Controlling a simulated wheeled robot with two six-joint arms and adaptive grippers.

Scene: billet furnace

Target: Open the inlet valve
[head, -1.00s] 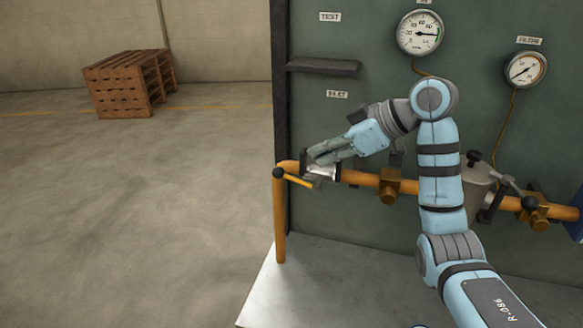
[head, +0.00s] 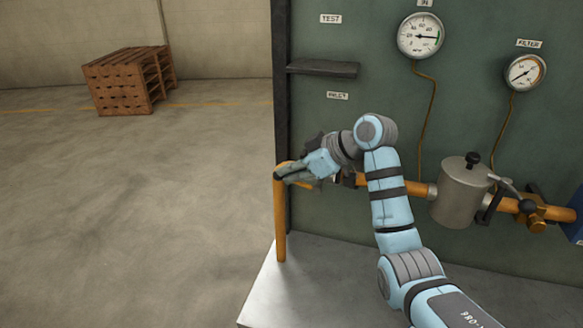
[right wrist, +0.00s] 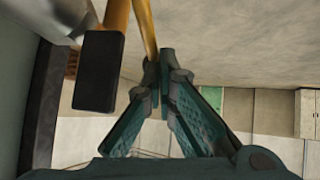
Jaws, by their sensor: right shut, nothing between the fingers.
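The inlet valve sits at the left end of the orange pipe (head: 280,225), below the INLET label (head: 338,96). In the head view my right gripper and arm cover most of it. In the right wrist view an orange lever (right wrist: 117,15) with a black end block (right wrist: 98,70) shows close by, left of the fingers, beside a silvery body (right wrist: 50,12). My right gripper (head: 283,173) is shut and empty at the pipe's left corner; it also shows in the right wrist view (right wrist: 158,75). The lever is beside the fingers; contact cannot be told. My left gripper is not in view.
A green panel (head: 380,110) stands behind, with a dark shelf (head: 323,68) and two gauges (head: 421,36) (head: 525,72). A grey filter canister (head: 460,190) and another valve (head: 540,212) are on the right. Floor on the left is open up to stacked pallets (head: 128,80).

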